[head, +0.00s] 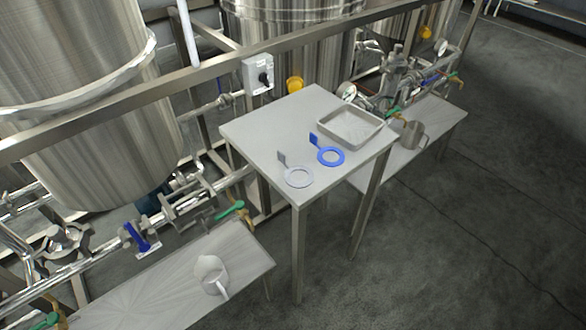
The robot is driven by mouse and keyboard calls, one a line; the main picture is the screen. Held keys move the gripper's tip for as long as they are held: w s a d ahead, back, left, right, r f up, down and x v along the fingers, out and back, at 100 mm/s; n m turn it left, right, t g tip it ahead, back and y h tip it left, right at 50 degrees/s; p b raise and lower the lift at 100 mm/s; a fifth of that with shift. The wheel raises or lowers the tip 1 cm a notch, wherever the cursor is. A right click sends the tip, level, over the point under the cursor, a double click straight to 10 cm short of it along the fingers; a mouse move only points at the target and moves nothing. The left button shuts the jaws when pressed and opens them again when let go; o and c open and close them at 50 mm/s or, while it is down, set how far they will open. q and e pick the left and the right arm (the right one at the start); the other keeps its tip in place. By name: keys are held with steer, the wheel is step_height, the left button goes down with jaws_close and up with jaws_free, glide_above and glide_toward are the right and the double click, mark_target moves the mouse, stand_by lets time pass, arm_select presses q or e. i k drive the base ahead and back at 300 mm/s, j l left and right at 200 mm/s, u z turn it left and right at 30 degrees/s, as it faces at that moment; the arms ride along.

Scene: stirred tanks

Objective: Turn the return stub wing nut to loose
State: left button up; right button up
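Pipework with clamps and valves runs along the front of the tanks. A clamped pipe joint (178,208) sits below the left tank (80,110), beside a blue-handled valve (137,238) and a green-handled valve (229,211). Any wing nut is too small to make out clearly, and I cannot tell which fitting is the return stub. Neither of my grippers is in view.
A steel table (258,128) in the middle holds a shallow tray (350,128), a blue ring (330,156) and a pale ring (298,177). Floor (450,240) at right is clear.

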mark_target(38, 266)
steer(key=u, duration=2.05)
